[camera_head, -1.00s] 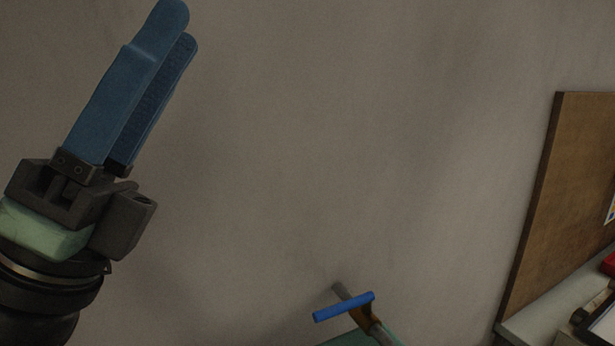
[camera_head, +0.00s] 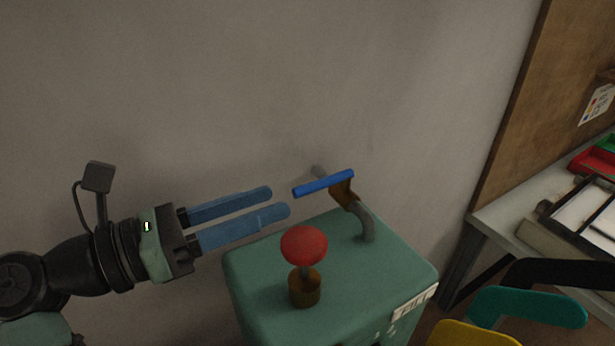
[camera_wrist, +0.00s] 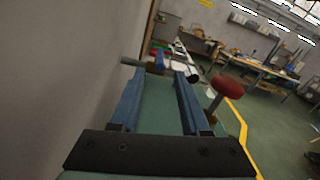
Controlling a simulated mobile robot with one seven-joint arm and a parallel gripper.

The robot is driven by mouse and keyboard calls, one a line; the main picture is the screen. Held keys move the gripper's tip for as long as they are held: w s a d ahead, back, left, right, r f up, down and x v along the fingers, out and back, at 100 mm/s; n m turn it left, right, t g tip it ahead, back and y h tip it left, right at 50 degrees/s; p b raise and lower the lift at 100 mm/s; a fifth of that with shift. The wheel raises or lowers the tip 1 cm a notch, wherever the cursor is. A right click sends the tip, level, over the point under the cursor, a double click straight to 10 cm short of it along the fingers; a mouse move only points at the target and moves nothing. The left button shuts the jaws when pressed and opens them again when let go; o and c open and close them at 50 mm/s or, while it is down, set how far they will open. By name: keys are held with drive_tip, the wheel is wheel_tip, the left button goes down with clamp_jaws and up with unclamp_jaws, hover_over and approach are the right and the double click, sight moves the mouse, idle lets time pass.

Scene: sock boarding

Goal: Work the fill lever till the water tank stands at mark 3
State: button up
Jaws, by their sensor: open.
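A green tank box (camera_head: 350,270) stands against the wall. On its top are a grey pipe with a brass valve and a blue lever (camera_head: 324,183), and a red mushroom knob (camera_head: 304,245) on a brass base. A pale label strip (camera_head: 415,302) is on the box's right edge; its marks are too small to read. My gripper (camera_head: 281,201) is open and empty, just left of the blue lever and apart from it. In the wrist view my two blue fingers (camera_wrist: 159,76) point over the green top, with the red knob (camera_wrist: 227,87) to their right.
A bench (camera_head: 490,215) with trays and a red and green item stands at the right by a brown board (camera_head: 535,95). Teal (camera_head: 530,307) and yellow (camera_head: 470,335) curved pieces lie at lower right. The wall rises close behind the tank.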

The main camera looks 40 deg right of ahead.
sight(307, 188)
drive_tip(key=p+x, duration=0.1)
drive_tip(key=x, duration=0.6)
drive_tip(key=shift+w, duration=0.1)
drive_tip(key=shift+a, duration=0.1)
clamp_jaws()
idle(1.1)
